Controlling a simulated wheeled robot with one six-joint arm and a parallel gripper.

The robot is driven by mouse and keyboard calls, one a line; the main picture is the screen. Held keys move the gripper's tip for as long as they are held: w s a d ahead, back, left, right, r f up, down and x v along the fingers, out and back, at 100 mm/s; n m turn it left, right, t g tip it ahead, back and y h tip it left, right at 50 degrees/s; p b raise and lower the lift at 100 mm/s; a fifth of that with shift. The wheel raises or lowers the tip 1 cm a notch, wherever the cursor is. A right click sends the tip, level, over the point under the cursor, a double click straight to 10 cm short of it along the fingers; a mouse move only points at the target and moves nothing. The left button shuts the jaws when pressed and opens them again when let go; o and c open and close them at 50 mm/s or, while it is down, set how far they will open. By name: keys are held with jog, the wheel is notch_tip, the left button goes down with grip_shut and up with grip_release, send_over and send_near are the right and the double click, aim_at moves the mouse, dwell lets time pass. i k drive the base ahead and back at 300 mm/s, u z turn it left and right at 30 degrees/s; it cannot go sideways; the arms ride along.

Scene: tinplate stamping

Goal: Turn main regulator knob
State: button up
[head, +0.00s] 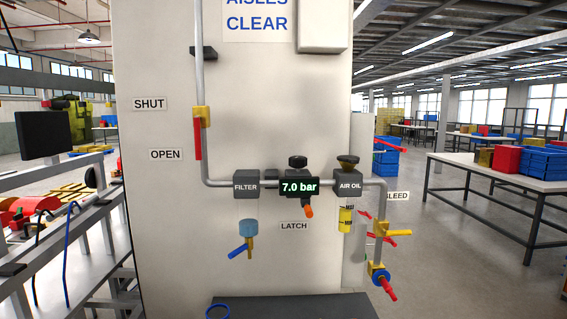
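The main regulator (291,206) sits mid-pipe on the pale column, between the FILTER block (246,187) and the AIR OIL block (348,188). A display (299,187) across its front reads 7.0 bar in green. The black regulator knob (298,161) stands on top of it, with nothing touching it. An orange-tipped part (308,211) hangs below, above the LATCH label (294,226). My gripper is not in view.
A red-handled valve (198,135) is on the upright pipe at left. A blue-handled drain (247,240) hangs under the filter. Yellow (396,233) and red (387,288) handles stick out at right. A dark flat surface (300,306) lies low in front.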

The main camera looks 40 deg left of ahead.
aim_at(296, 162)
jog(key=u, duration=0.9)
jog(key=i, duration=0.15)
jog(key=z, duration=0.1)
